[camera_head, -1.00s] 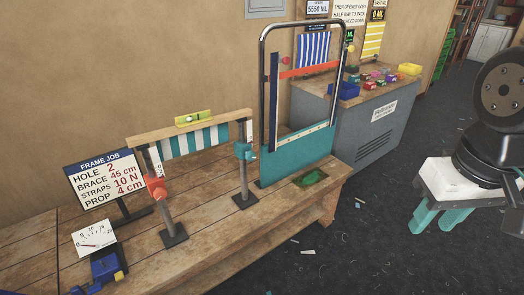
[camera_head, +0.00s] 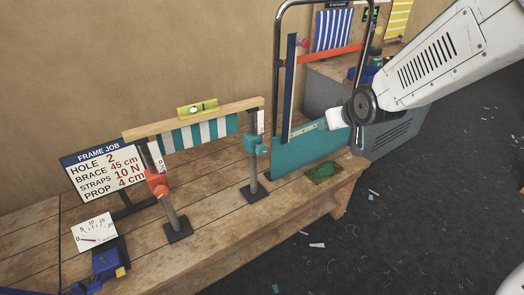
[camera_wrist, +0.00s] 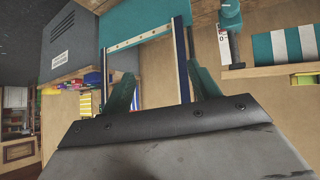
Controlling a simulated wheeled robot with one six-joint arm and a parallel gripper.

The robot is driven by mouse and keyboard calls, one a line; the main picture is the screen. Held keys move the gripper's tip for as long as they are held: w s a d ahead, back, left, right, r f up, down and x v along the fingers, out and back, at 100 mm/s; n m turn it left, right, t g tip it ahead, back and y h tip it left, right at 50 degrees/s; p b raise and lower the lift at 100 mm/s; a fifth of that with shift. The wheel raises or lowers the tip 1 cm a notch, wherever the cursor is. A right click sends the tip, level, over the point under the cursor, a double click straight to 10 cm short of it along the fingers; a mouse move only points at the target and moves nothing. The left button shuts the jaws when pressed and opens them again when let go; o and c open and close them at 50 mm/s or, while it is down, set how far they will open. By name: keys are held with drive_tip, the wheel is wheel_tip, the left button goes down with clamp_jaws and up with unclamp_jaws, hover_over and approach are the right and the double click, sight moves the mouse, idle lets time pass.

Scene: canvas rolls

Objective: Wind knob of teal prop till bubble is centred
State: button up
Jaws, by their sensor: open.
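The teal prop (camera_head: 252,165) stands on the bench, its teal knob part way up the post, under the right end of a wooden bar. It also shows in the wrist view (camera_wrist: 229,16). The red prop (camera_head: 160,185) stands under the bar's left end. A yellow-green level (camera_head: 198,109) sits on the bar; its bubble is too small to judge. My gripper shows in the wrist view (camera_wrist: 160,85) with its two teal fingers apart and nothing between them. In the head view my white arm reaches in from the right, and the fingers are hidden there.
A metal-tube frame with a teal panel (camera_head: 300,152) stands right of the teal prop, near my arm. A job sign (camera_head: 105,172), a dial (camera_head: 94,234) and a blue tool (camera_head: 108,262) are at the left. A green patch (camera_head: 323,171) lies near the bench's right end.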

drive_tip(key=w+a+f+n+t+y, duration=0.1)
drive_tip(key=w+a+f+t+y, duration=0.1)
drive_tip(key=w+a+f, duration=0.35)
drive_tip(key=n+t+y, duration=0.2)
drive_tip(key=t+y, duration=0.2)
drive_tip(key=y, duration=0.3)
approach(263, 152)
drive_tip(key=x, duration=1.1)
drive_tip(key=shift+r, duration=0.1)
drive_tip(key=c, duration=1)
